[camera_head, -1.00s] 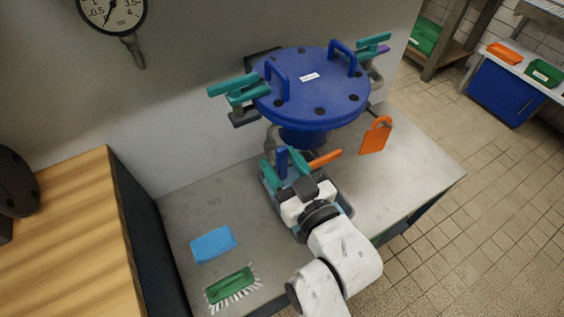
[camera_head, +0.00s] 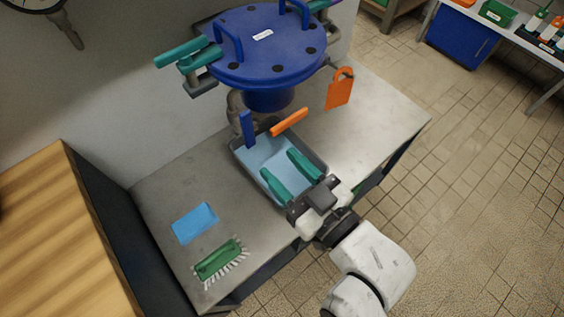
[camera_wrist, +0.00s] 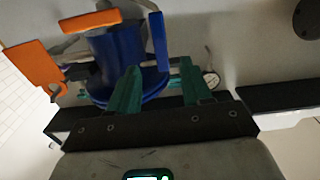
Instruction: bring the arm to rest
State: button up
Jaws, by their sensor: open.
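My gripper (camera_head: 277,161) has two teal fingers, spread apart with nothing between them. In the head view it is over the near end of a grey tray with a pale blue inside (camera_head: 260,150); its height above the tray is hard to tell. My white arm reaches in from the lower right, bent. In the wrist view the open gripper (camera_wrist: 159,65) points toward the blue pipe (camera_wrist: 112,45).
A blue flanged vessel (camera_head: 265,50) with teal clamps (camera_head: 190,55) stands behind the tray. An orange tag (camera_head: 340,90) hangs at its right. A blue cloth (camera_head: 194,223) and green brush (camera_head: 218,260) lie on the metal bench (camera_head: 160,195). Open floor lies right.

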dwell(0.4)
jog(key=s+d+f+m+g+h+p, duration=0.2)
jog(key=d+f+g+h, duration=0.15)
jog(key=d+f, duration=0.3)
jog(key=s+d+f+m+g+h+p, duration=0.25)
jog(key=d+f+h, duration=0.2)
jog(key=d, duration=0.35)
jog(key=s+d+f+m+g+h+p, duration=0.2)
jog(key=s+d+g, duration=0.6)
jog(key=s, duration=0.4)
jog(key=shift+s+d+f+m, duration=0.2)
jog(key=shift+d+f+m, duration=0.35)
jog(key=shift+d+f, duration=0.35)
